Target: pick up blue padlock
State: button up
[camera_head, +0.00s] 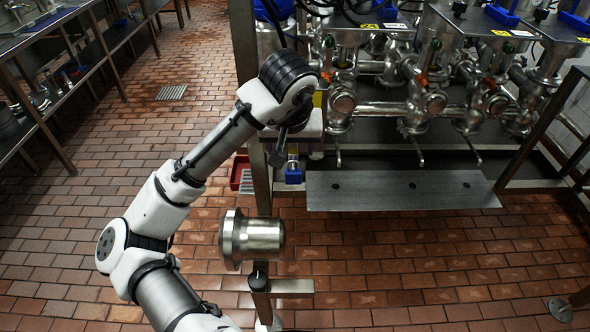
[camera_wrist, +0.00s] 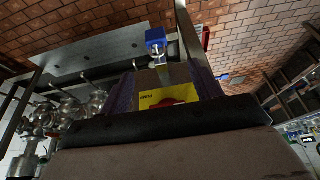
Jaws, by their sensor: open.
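The blue padlock (camera_head: 294,175) is a small blue block with a silver shackle above it, beside the metal post in the middle of the head view. It also shows in the wrist view (camera_wrist: 156,36), at the upper middle, with its silver part below it in the picture. My gripper (camera_head: 283,153) is just above and left of the padlock in the head view, and open. Its fingers are small and partly lost against the dark wrist. No contact with the padlock can be made out.
A metal post (camera_head: 262,190) stands close beside the padlock. A yellow label (camera_wrist: 168,97) is close in the wrist view. A grey plate (camera_head: 400,190) lies to the right below silver valves (camera_head: 430,100). A red tray (camera_head: 240,173) is behind the post. Open tiled floor is at left.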

aim_at(293, 168)
jog(key=x, duration=0.8)
jog(key=shift+d+p+x, duration=0.15)
jog(key=shift+p+x, duration=0.2)
jog(key=shift+x, duration=1)
jog(key=shift+d+p+x, duration=0.15)
jog(key=shift+p+x, duration=0.2)
jog(key=shift+x, duration=0.95)
jog(key=shift+s+f, duration=0.1)
jog(key=shift+s, duration=0.15)
jog(key=shift+c, duration=0.2)
jog(key=c, duration=1.1)
jog(key=shift+w+r, duration=0.1)
jog(key=shift+r, duration=0.1)
